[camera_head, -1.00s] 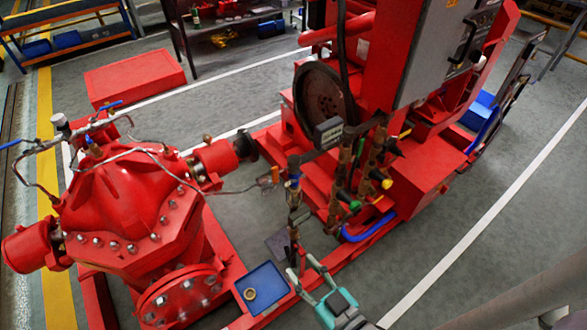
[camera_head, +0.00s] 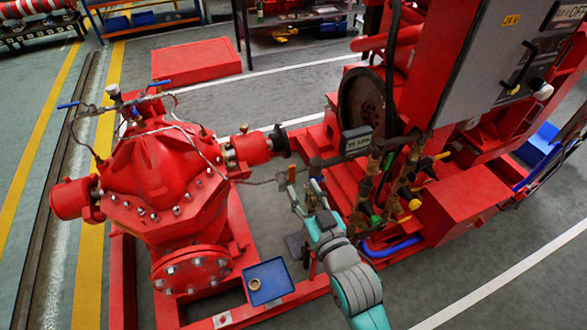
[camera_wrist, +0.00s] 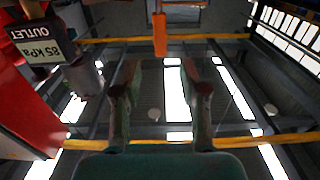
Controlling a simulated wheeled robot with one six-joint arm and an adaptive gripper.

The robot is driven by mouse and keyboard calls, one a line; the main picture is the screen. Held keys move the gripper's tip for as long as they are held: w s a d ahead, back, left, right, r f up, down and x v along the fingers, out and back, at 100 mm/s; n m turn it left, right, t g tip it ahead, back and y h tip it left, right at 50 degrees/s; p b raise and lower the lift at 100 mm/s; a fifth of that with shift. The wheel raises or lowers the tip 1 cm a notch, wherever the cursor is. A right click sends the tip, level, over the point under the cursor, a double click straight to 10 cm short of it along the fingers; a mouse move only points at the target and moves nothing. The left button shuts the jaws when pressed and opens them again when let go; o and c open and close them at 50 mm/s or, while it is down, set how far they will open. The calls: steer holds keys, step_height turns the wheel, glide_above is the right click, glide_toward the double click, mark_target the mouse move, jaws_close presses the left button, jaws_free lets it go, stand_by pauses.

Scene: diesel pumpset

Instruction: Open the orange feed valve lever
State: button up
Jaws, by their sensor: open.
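The orange feed valve lever (camera_head: 291,174) stands upright on the small pipework between the red pump and the red engine skid. In the wrist view the orange lever (camera_wrist: 160,34) hangs at the top middle, beyond the fingertips and lined up with the gap between them. My gripper (camera_head: 304,190) is open and empty, just right of and below the lever in the head view. In the wrist view both fingers of my gripper (camera_wrist: 160,72) are spread apart, with the lever not between them. My gripper and wrist hide part of the valve pipework below the lever.
A plate marked 85 kPa OUTLET (camera_wrist: 38,40) is close on the left in the wrist view. Pipes with green and yellow parts (camera_head: 403,193) stand right of my arm. A blue tray (camera_head: 268,281) holding a ring lies on the skid. The red pump (camera_head: 150,170) is at left.

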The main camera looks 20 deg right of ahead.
mark_target(293, 171)
steer(key=w, duration=0.7)
steer(key=shift+w, duration=0.35)
jaws_close()
